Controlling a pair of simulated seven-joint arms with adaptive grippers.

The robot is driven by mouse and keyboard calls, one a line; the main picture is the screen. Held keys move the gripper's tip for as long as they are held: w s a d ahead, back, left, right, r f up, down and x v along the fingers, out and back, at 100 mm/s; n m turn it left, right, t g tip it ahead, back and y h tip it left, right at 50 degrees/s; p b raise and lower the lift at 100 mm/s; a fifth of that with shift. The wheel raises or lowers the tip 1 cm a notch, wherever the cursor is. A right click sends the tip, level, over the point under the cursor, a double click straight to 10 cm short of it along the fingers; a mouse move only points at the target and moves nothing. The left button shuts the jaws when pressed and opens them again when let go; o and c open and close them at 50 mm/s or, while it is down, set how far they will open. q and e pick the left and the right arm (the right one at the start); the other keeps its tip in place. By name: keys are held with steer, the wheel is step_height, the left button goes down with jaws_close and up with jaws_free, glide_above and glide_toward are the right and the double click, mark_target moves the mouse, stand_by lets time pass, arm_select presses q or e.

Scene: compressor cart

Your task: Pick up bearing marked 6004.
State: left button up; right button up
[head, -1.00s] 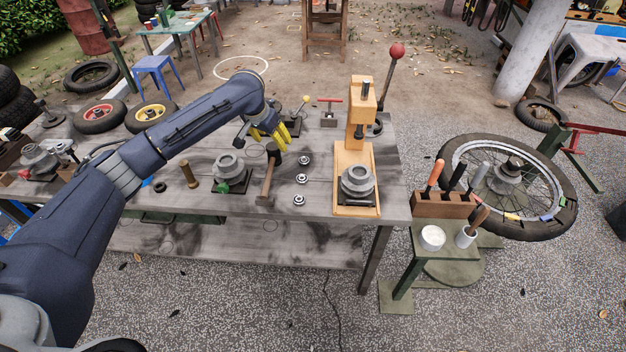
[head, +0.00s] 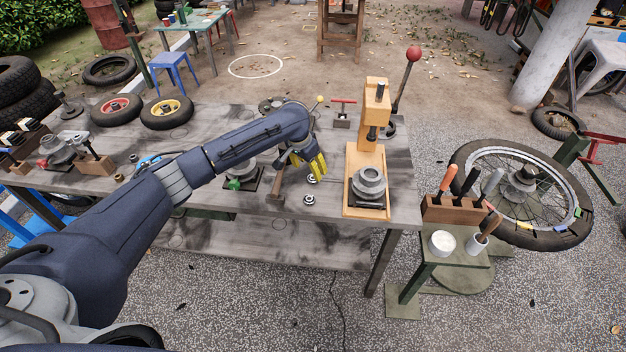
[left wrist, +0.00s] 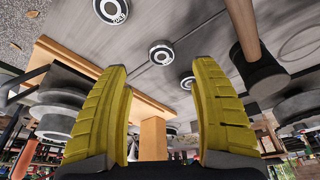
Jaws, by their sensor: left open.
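Small metal ring bearings lie in a line on the grey table. In the head view I see the nearest one (head: 309,199) and a middle one (head: 312,179) just below my left gripper (head: 310,163); the far one is hidden behind the gripper. The left wrist view shows three, one at the top (left wrist: 112,10), one in the middle (left wrist: 161,53) and one farther right (left wrist: 187,82). The top one bears a marking that I cannot read surely. My left gripper's yellow fingers (left wrist: 161,68) are open and empty, above the bearings. My right gripper is not in view.
A hammer (head: 277,187) stands just left of the bearings. A wooden arbor press (head: 374,135) with a grey hub (head: 369,181) stands to their right. Another hub (head: 238,170) sits left of the hammer. The table's front edge is close to the nearest bearing.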

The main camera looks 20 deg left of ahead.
mark_target(313, 178)
arm_select(q)
steer(key=shift+x, duration=3.4)
steer(key=shift+a, duration=0.1)
steer(key=shift+c, duration=0.5)
jaws_close()
